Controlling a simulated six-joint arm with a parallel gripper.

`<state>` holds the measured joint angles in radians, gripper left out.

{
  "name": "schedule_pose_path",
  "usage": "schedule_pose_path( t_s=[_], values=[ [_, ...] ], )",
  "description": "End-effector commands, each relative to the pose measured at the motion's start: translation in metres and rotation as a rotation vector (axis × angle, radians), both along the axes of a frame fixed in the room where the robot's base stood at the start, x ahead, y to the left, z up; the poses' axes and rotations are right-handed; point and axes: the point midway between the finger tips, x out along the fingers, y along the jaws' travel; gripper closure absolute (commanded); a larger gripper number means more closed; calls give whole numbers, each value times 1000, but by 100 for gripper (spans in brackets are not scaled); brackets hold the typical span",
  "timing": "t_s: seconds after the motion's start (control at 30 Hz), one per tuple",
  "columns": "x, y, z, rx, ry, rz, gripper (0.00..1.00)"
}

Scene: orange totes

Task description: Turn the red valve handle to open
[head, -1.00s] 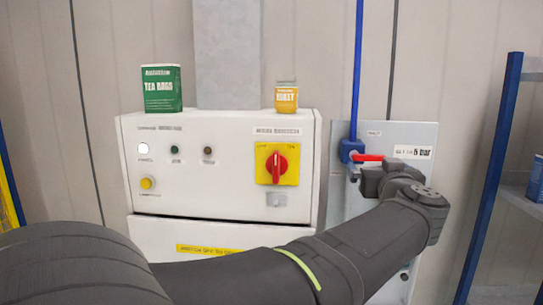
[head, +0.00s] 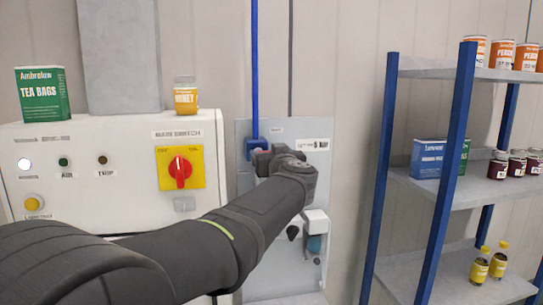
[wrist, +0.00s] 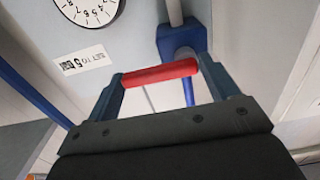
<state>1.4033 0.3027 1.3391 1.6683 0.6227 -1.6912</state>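The red valve handle (wrist: 160,74) is a short bar by the blue valve body (wrist: 181,38) in the wrist view. It lies crosswise between the tips of my gripper (wrist: 162,79), whose two fingers stand wide apart, one near each end of the bar. I cannot tell whether they touch it. In the head view, the blue valve body (head: 256,143) sits at the foot of a blue pipe on a grey panel. My gripper (head: 264,162) is right at the valve there and hides nearly all of the handle.
A white control cabinet (head: 110,205) with a red rotary switch (head: 180,171) stands to the left. A blue-framed shelf (head: 440,200) with cans, jars and bottles stands to the right. A round gauge (wrist: 88,8) and a label (wrist: 83,60) are near the handle.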

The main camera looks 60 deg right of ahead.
Motion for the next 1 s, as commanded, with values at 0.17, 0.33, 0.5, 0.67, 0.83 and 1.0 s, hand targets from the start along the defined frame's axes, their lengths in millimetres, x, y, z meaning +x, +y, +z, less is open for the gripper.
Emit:
schedule_pose_path(
  t_s=[0.17, 0.33, 0.5, 0.67, 0.83, 1.0],
  values=[
    [-1, -1, 0, 0, 0, -4, 61],
    [-2, -1, 0, 6, -6, -5, 61],
    [-2, -1, -2, 38, -40, -5, 61],
    [-2, -1, -4, 103, -105, -5, 61],
    [-2, -1, -9, 203, -205, -6, 61],
    [-1, 0, -14, 319, -321, -6, 61]
  ],
)
